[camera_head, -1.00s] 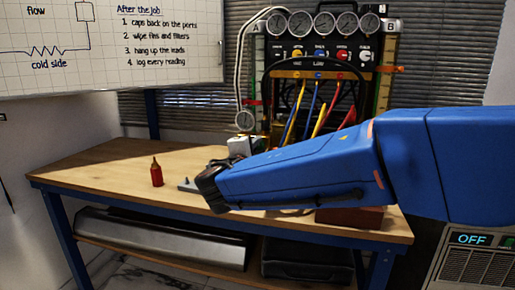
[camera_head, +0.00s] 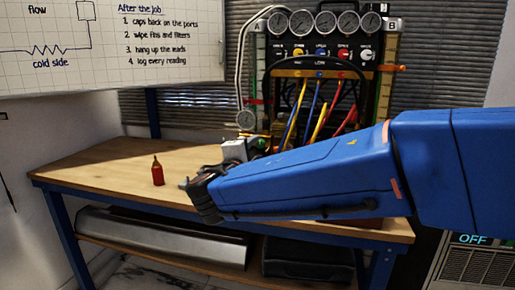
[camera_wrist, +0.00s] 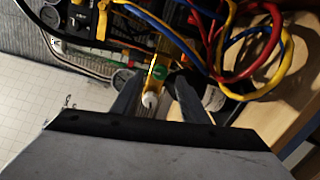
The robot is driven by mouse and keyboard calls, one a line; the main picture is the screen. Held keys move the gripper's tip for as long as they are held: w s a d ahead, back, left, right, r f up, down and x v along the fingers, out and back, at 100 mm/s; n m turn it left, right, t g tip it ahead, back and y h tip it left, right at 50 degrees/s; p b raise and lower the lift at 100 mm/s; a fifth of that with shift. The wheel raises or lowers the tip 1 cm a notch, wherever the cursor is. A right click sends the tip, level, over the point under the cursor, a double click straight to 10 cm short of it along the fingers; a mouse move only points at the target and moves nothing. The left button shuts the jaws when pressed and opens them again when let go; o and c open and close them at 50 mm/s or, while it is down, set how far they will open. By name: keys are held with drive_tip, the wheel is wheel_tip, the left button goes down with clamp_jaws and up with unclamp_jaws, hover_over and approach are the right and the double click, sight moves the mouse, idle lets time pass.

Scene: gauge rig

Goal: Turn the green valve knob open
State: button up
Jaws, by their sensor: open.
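In the wrist view a small green part (camera_wrist: 158,72), which looks like the green valve knob, shows on a yellow fitting with a white tip (camera_wrist: 150,100). It appears between the two dark fingers of my gripper (camera_wrist: 157,82); contact cannot be told. The fingers are apart. In the head view my gripper (camera_head: 190,184) is at the end of the blue arm, over the table's front part. The gauge rig (camera_head: 388,85) stands at the back of the table, with several dials and coloured hoses.
A red bottle (camera_head: 158,173) stands on the wooden table (camera_head: 105,165) at left, with bare table around it. A white box (camera_head: 234,150) is behind my gripper. Yellow, blue and red hoses (camera_wrist: 245,45) loop close to the right finger. A whiteboard (camera_head: 100,75) hangs at left.

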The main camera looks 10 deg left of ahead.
drive_tip(key=s+a, duration=0.1)
drive_tip(key=s, duration=1.2)
drive_tip(key=shift+s+a, duration=0.3)
drive_tip(key=shift+a, duration=0.05)
